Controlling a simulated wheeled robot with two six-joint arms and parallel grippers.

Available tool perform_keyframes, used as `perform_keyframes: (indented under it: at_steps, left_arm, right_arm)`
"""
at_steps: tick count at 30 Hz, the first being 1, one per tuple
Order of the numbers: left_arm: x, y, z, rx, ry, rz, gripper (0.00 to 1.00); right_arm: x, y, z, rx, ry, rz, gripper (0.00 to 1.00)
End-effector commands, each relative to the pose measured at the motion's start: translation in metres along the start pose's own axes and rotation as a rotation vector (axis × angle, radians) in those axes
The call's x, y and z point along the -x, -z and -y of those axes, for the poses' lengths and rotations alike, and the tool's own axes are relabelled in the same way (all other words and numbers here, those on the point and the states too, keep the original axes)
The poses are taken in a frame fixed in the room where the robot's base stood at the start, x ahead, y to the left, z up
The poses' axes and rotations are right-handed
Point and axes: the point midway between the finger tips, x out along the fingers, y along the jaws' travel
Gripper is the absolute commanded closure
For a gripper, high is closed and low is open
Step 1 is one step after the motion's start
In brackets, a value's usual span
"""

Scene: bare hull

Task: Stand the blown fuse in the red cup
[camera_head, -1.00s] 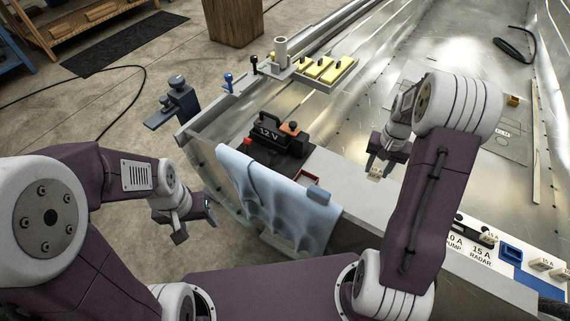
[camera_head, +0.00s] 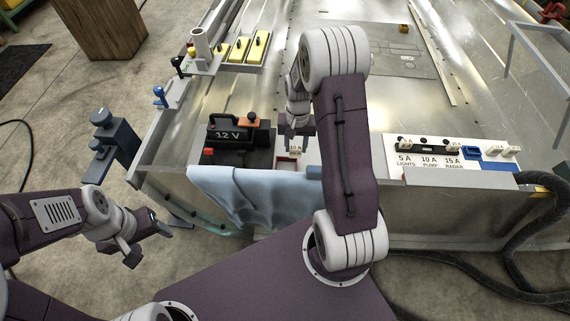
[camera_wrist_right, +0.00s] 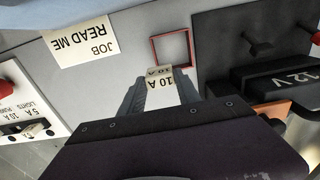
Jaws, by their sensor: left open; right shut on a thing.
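The fuse, a pale block marked 10 A (camera_wrist_right: 160,85), is held between the fingers of my right gripper (camera_wrist_right: 160,92). In the head view the fuse (camera_head: 295,149) shows as a small pale piece below the right gripper (camera_head: 296,133). The red cup (camera_wrist_right: 171,33) shows in the right wrist view as a square red rim just beyond the fuse. In the head view the red rim (camera_head: 279,164) lies beside the battery, just below the fuse and partly hidden. The fuse is apart from the cup or over its edge; its height is unclear. My left gripper (camera_head: 150,240) is open and empty, off to the left.
The 12 V battery (camera_head: 238,134) stands left of the cup. A blue cloth (camera_head: 245,200) hangs over the front edge. A fuse panel (camera_head: 430,165) with a blue holder (camera_head: 470,153) lies right. A READ ME card (camera_wrist_right: 83,38) lies near the cup. Yellow switches (camera_head: 240,48) sit farther back.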

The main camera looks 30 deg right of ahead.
Motion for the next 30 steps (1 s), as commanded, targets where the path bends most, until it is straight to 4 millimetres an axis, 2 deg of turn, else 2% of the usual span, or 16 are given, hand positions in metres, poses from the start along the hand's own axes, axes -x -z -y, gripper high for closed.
perform_keyframes:
  at_steps: [1,3,7,11,18,29,30]
  left_arm:
    - [-0.008,-0.001,0.0,0.0,0.0,0.0,0.36]
    - [-0.011,-0.001,0.0,0.0,0.0,0.0,0.36]
    - [-0.013,-0.001,0.0,0.0,0.0,0.0,0.36]
    - [-0.013,-0.001,0.0,0.0,0.0,0.0,0.36]
    - [-0.034,-0.003,0.001,0.0,0.0,0.0,0.36]
    - [-0.033,-0.003,0.001,0.0,0.0,0.0,0.36]
    - [-0.032,-0.003,0.001,0.0,0.0,0.0,0.36]
  right_arm:
    - [-0.011,-0.006,0.011,0.006,-0.001,0.002,0.99]
    - [-0.018,-0.012,0.021,0.003,-0.001,0.001,0.99]
    - [-0.022,-0.017,0.031,0.0,0.0,0.0,0.99]
    - [-0.024,-0.018,0.032,-0.001,0.0,0.0,0.99]
    - [-0.063,-0.018,0.032,-0.001,-0.001,0.002,0.99]
    - [-0.066,-0.018,0.032,-0.001,0.0,0.0,0.99]
    - [-0.065,-0.018,0.032,-0.001,0.0,-0.001,0.53]
